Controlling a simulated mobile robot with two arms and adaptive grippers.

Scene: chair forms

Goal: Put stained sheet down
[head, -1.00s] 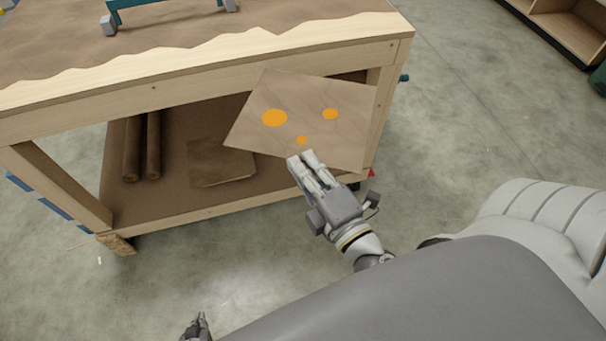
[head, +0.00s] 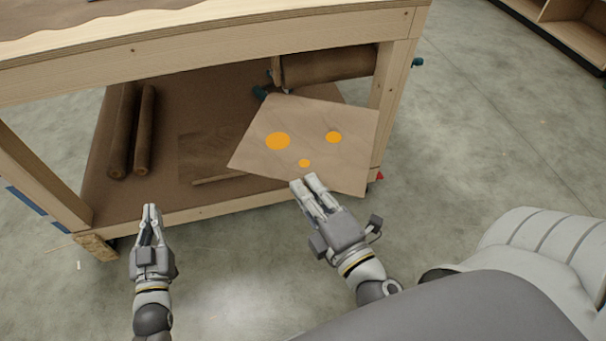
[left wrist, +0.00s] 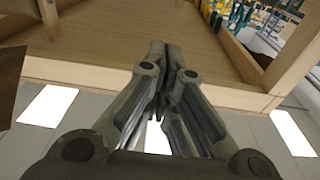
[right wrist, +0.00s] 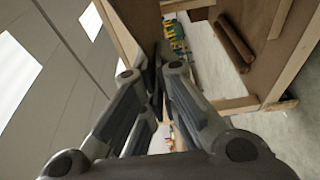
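The stained sheet (head: 305,120) is a flat brown piece with three orange spots, held tilted in front of the bench's right end. My right gripper (head: 308,182) is shut on its near edge. In the right wrist view the fingertips (right wrist: 160,62) meet at the brown sheet (right wrist: 122,30). My left gripper (head: 151,210) is in front of the lower shelf's front edge, left of the sheet. Its fingers are together with nothing between them, as the left wrist view (left wrist: 166,55) also shows. The sheet hides part of the shelf's right side.
The wooden workbench (head: 200,52) has a brown lower shelf (head: 250,85). Two brown rolls (head: 122,130) stand out at its left, and a flat brown sheet (head: 205,150) lies mid-shelf. A large roll (head: 330,66) hangs under the top at right. Concrete floor (head: 480,130) is clear at right.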

